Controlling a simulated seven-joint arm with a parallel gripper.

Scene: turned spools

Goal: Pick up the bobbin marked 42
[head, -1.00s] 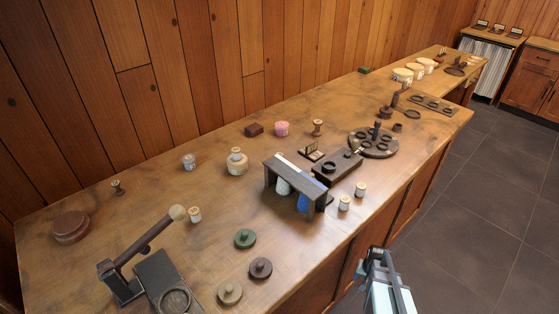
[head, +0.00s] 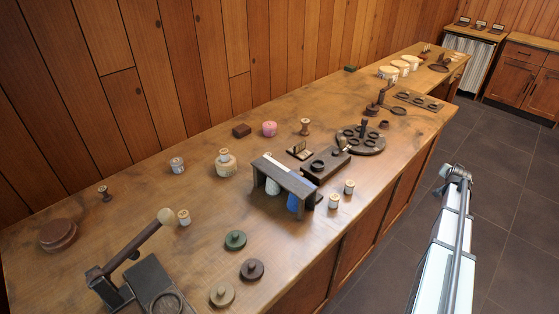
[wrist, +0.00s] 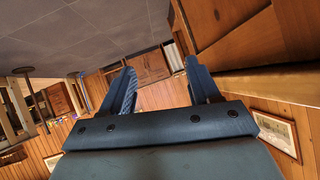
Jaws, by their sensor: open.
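Small pale bobbins stand upright on the wooden bench in the head view. One bobbin (head: 183,217) is at the left, beside a ball-ended lever. Two more, a nearer bobbin (head: 334,201) and a farther bobbin (head: 349,187), stand close together near the front edge, right of a dark rack. Their markings are too small to read, so I cannot tell which is 42. My gripper (wrist: 160,66) is open and empty in the wrist view, with no bobbin near its fingers. In the head view my arm is beyond the bench's front edge, over the floor.
The dark rack (head: 284,181) holds blue and white items. A lever press (head: 152,285) stands at the near left, with green, brown and tan knobbed discs (head: 235,240) beside it. A round holed stand (head: 360,139) is farther right. The tiled floor (head: 505,180) is clear.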

